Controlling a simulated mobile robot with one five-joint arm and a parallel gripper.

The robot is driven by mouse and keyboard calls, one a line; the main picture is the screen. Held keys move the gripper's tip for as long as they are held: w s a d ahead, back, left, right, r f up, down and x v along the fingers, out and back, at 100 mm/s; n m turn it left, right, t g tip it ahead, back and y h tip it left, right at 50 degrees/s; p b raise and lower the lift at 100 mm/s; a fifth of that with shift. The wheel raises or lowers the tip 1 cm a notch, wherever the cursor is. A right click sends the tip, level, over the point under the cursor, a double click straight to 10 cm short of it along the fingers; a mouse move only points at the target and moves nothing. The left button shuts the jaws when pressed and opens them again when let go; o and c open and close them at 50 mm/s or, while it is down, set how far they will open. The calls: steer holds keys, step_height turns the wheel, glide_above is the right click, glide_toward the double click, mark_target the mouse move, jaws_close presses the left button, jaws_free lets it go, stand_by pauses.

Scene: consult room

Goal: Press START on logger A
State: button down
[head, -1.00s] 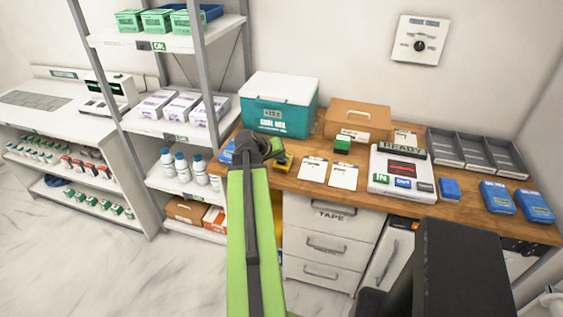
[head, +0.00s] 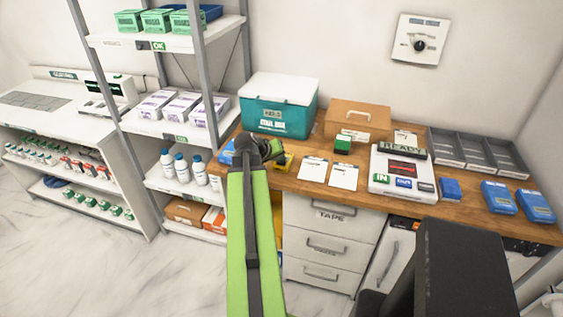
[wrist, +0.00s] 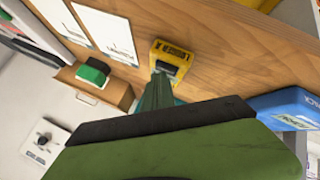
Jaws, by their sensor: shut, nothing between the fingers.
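My gripper (wrist: 160,82) is shut and empty, its narrow tips pointing at a small yellow device (wrist: 172,56) with a dark face in the wrist view. The tips overlap the device's lower edge there; I cannot tell whether they touch. The head view shows the yellow device (head: 286,163) partly hidden behind the dark end of my arm. A blue device (wrist: 292,106) with a pale label lies to the right in the wrist view; in the head view it (head: 227,153) is at the bench's left end. I cannot read which one is logger A, or a START button.
The teal cool box (head: 278,105) stands behind my gripper. Two white cards (head: 328,172), a green-topped block (head: 342,144), a cardboard box (head: 358,120) and a white READY unit (head: 402,172) stand to the right. Blue cases (head: 498,197) lie further right. A shelf rack stands left.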

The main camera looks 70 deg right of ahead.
mark_target(280, 163)
steer(key=shift+r+p, duration=0.9)
steer(key=shift+p, duration=0.05)
step_height(280, 163, up, 5)
steer(key=p, duration=0.5)
stand_by(0.4)
